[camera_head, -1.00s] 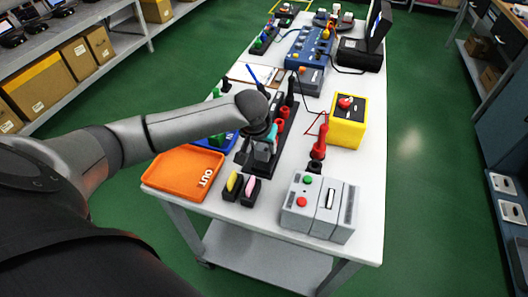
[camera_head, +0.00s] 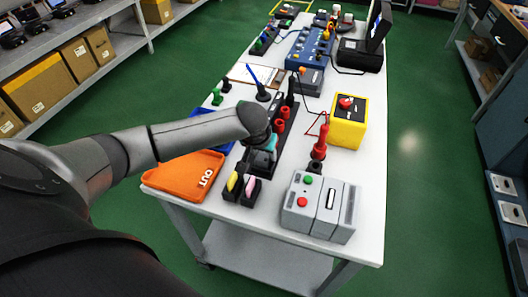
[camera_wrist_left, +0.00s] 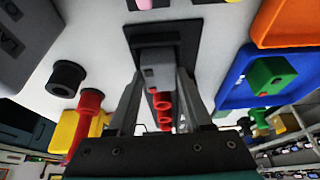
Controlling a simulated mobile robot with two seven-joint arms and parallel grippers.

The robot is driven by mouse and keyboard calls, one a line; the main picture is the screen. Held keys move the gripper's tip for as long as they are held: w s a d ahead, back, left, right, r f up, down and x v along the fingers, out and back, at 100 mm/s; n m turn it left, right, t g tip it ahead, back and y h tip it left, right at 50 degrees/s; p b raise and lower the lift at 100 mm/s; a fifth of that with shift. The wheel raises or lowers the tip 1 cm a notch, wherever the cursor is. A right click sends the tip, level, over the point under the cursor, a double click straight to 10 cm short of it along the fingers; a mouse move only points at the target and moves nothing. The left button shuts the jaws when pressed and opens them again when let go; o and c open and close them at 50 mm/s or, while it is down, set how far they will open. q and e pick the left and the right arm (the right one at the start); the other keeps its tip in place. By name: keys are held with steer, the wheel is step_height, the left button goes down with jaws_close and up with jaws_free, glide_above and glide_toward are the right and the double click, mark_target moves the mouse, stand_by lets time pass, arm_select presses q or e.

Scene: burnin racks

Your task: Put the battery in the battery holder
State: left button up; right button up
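My left gripper (camera_head: 262,158) points down over the near end of a long black rack (camera_head: 270,148). In the left wrist view its two fingers (camera_wrist_left: 158,78) stand on either side of a grey block (camera_wrist_left: 155,62), close to its sides. The block is over a black square base (camera_wrist_left: 184,36); I cannot tell whether it is held or seated there. Red cylinders (camera_head: 280,124) stand in the rack beyond and also show in the left wrist view (camera_wrist_left: 162,103). Nothing in view is clearly a battery. My right gripper is not in view.
An orange OUT tray (camera_head: 170,180) and a blue tray (camera_head: 222,148) lie left of the rack. Black holders with yellow and pink pieces (camera_head: 241,186) stand in front. A grey box with buttons (camera_head: 318,207), a red probe (camera_head: 319,148) and a yellow box (camera_head: 347,128) stand right.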

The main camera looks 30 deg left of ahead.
arm_select(q)
steer(key=o, duration=0.3)
steer(key=shift+s+f, duration=0.2)
steer(key=shift+f, duration=0.05)
steer(key=shift+d, duration=0.15)
steer(key=shift+d+f, duration=0.1)
steer(key=shift+r, duration=0.3)
steer(key=a+p+v, duration=0.1)
steer(key=p+v, duration=0.2)
steer(key=v, duration=0.9)
steer(key=shift+w+d+r, duration=0.2)
steer(key=shift+d+r, duration=0.05)
steer(key=shift+r, duration=0.25)
